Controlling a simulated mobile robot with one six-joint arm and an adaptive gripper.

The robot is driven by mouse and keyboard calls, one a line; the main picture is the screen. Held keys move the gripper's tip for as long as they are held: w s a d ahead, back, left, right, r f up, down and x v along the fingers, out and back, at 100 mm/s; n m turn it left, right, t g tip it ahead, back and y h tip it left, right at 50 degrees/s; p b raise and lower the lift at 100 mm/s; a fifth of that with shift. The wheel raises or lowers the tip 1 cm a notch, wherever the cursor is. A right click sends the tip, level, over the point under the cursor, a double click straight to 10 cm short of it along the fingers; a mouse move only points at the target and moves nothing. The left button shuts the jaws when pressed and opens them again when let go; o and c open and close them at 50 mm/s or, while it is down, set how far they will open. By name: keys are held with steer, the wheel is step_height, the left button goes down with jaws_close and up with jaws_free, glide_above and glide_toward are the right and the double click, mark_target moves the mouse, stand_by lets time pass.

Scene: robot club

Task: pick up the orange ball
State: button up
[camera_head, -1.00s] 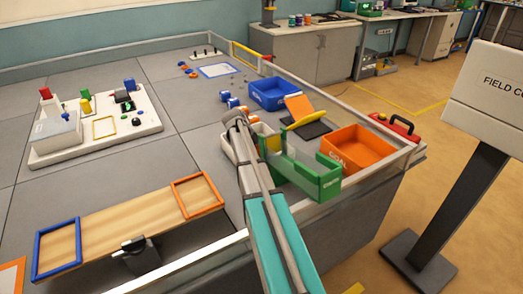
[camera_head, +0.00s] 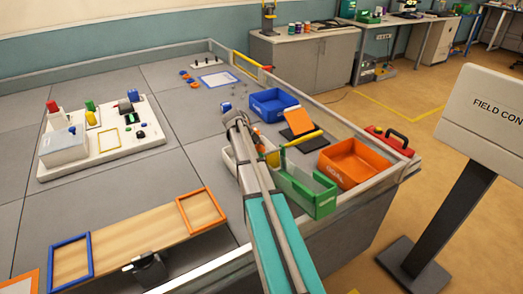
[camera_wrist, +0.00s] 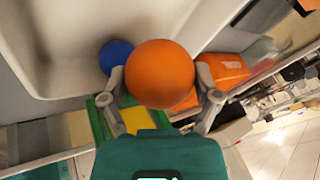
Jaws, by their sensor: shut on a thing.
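The orange ball (camera_wrist: 160,73) fills the middle of the wrist view. My gripper (camera_wrist: 160,80) is shut on it, one grey finger on each side. A blue ball (camera_wrist: 115,54) is partly hidden behind it on the left. The ball is close to a white tray (camera_wrist: 60,50); I cannot tell how far above the tray it is. In the head view my arm covers the gripper, and part of the white tray (camera_head: 231,156) shows left of the arm.
A green bin (camera_head: 308,193), an orange bin (camera_head: 350,165) and a blue bin (camera_head: 272,105) stand right of my arm. A white board with blocks (camera_head: 70,165) lies at left. A wooden plank (camera_head: 140,235) lies in front. Low walls edge the field.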

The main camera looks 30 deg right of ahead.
steer(key=shift+r+p, duration=0.85)
steer(key=shift+r, duration=0.3)
steer(key=shift+r, duration=0.1)
step_height(320, 180, up, 34)
steer(key=p, duration=3.4)
steer(key=shift+r, duration=0.15)
